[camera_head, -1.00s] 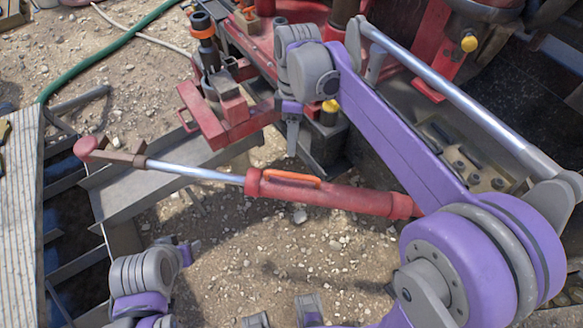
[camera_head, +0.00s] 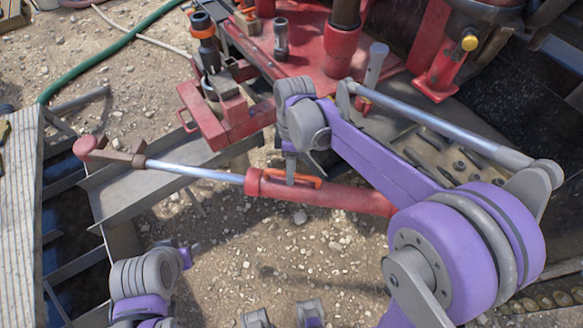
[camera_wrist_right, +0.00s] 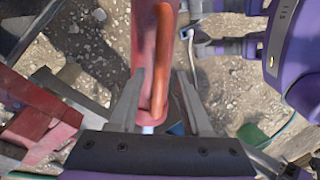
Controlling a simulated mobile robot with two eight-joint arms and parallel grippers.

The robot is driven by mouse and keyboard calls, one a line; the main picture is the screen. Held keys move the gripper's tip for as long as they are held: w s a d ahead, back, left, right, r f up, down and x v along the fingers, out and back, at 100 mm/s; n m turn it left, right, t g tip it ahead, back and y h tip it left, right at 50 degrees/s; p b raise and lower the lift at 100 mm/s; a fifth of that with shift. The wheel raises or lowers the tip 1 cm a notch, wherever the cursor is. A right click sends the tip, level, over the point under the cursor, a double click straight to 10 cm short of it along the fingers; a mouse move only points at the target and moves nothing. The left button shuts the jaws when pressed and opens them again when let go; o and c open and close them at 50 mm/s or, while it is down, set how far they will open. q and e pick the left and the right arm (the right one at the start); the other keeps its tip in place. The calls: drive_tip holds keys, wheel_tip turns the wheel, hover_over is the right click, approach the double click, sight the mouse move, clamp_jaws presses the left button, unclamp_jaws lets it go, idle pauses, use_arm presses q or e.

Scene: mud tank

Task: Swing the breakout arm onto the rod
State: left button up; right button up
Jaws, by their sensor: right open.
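The breakout arm (camera_head: 325,196) is a red cylinder with a chrome shaft, an orange handle (camera_head: 288,177) and a red end knob (camera_head: 88,148) at left. My right gripper (camera_head: 290,172) points down at the handle in the head view. In the right wrist view, its open fingers (camera_wrist_right: 160,85) lie either side of the orange handle (camera_wrist_right: 168,65) and red cylinder; contact cannot be told. An upright dark piece with an orange collar (camera_head: 201,27) stands behind; I cannot tell whether it is the rod. My left gripper (camera_head: 190,250) is at lower left, its jaws unclear.
A red clamp-like frame (camera_head: 215,125) stands behind the breakout arm, beside a red machine deck (camera_head: 300,52). A grey metal channel (camera_head: 150,185) lies under the chrome shaft. Gravel ground is open below the cylinder. A green hose (camera_head: 110,48) runs at the upper left.

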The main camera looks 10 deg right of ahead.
clamp_jaws()
idle(1.4)
